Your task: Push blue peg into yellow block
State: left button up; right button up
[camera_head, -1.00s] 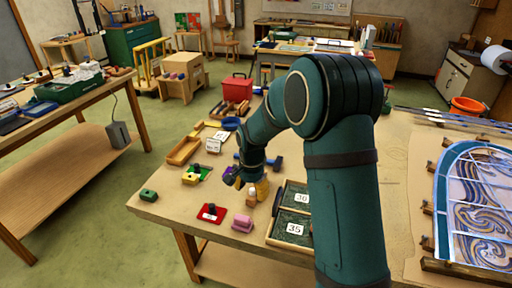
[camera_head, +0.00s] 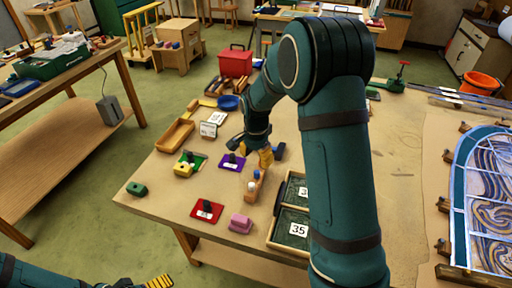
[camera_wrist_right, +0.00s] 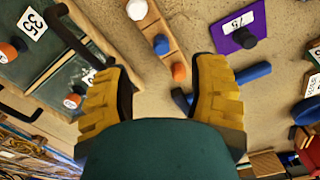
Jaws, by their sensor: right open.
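The yellow block (camera_head: 183,170) sits on the left part of the table, beside a green card. A blue peg (camera_head: 256,174) stands in a narrow wooden holder (camera_head: 251,197) with a white peg; the wrist view shows this blue peg (camera_wrist_right: 161,44) between the white peg (camera_wrist_right: 137,9) and an orange one (camera_wrist_right: 179,72). My right gripper (camera_head: 265,158) is above the far end of the holder. In the wrist view its fingers (camera_wrist_right: 165,95) are apart with nothing between them. My left gripper (camera_head: 158,283) is partly in view at the bottom edge, its jaws mostly cut off.
A purple card (camera_head: 231,162), a red card (camera_head: 207,211) and a pink block (camera_head: 240,223) lie near the holder. Dark trays (camera_head: 290,231) stand to its right. A green block (camera_head: 137,189) is at the left table edge. A blue piece (camera_wrist_right: 253,73) lies near the right fingers.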

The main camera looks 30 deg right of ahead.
aim_at(256, 172)
notch_tip(256, 172, down, 9)
jog(key=shift+w+r+b, duration=0.1)
jog(key=shift+b, duration=0.2)
grip_shut()
dwell(0.6)
